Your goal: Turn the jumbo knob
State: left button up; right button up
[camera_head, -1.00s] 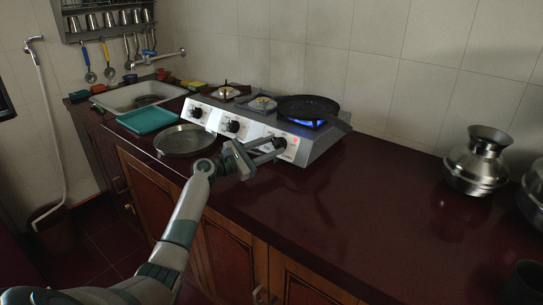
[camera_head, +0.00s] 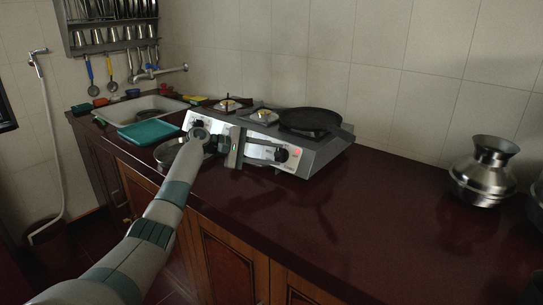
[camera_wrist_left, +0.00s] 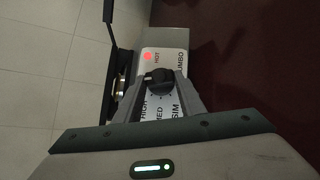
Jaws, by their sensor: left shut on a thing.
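The jumbo knob (camera_head: 282,155) is black and sits at the right end of the stove's white front panel. My left gripper (camera_head: 274,154) reaches it from the left and is shut on it. In the left wrist view the knob (camera_wrist_left: 158,78) lies between the two fingers of my left gripper (camera_wrist_left: 157,84). Printed words around it read HOT, HIGH, MED, SIM and part of JUMBO, with a red dot by HOT. A dark pan (camera_head: 309,120) rests on the right burner, and no flame shows under it. My right gripper is out of view.
The stove (camera_head: 325,154) stands on a dark red counter (camera_head: 350,215). A metal plate (camera_head: 166,152) and a teal tray (camera_head: 148,132) lie left of it. A metal pot (camera_head: 484,175) stands at the right. The counter between stove and pot is clear.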

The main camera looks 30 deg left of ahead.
pick_arm(q)
jog(key=shift+w+r+m+g+p, duration=0.1)
jog(key=shift+m+g+p, duration=0.35)
jog(key=shift+m+g, duration=0.6)
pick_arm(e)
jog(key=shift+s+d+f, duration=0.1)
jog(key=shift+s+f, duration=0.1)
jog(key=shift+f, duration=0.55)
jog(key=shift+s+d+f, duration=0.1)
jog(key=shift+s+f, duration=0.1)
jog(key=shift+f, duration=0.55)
pick_arm(q)
jog(key=shift+m+t, duration=0.25)
jog(key=o, duration=1.1)
jog(key=shift+c, duration=0.2)
jog(key=shift+s+a+r, duration=0.2)
jog(key=shift+s+a, duration=0.1)
jog(key=shift+a, duration=0.05)
jog(key=b+v, duration=0.1)
jog(key=v, duration=1.5)
jog(key=shift+s+r+b, duration=0.2)
jog(key=shift+r+b, duration=0.05)
jog(key=shift+b, duration=0.05)
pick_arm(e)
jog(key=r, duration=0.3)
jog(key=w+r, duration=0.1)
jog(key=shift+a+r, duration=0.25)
